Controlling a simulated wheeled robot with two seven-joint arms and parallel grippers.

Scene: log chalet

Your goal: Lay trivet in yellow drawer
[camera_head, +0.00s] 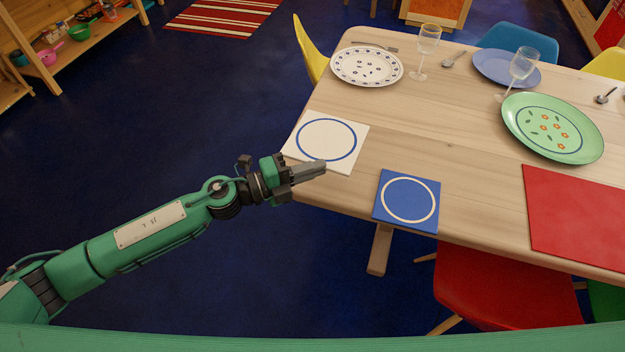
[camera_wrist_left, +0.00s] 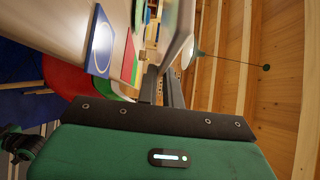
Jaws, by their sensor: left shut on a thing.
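A white square trivet with a blue ring (camera_head: 338,125) is at the left end of the wooden table, its lower corner at my left gripper. My left gripper (camera_head: 318,168) is shut on its near edge; in the left wrist view the two fingers (camera_wrist_left: 162,88) run up to a pale slab (camera_wrist_left: 176,35) seen nearly edge-on. A blue square trivet with a white ring (camera_head: 407,201) lies on the table to the right; it also shows in the left wrist view (camera_wrist_left: 101,42). No yellow drawer is in view. My right gripper is not in view.
The wooden table (camera_head: 455,185) holds a patterned plate (camera_head: 366,66), a green plate (camera_head: 552,129), glasses, cutlery and a red mat (camera_head: 580,215). A red chair (camera_head: 500,290) stands at the near side, a yellow chair (camera_head: 309,50) behind. The blue floor at left is clear.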

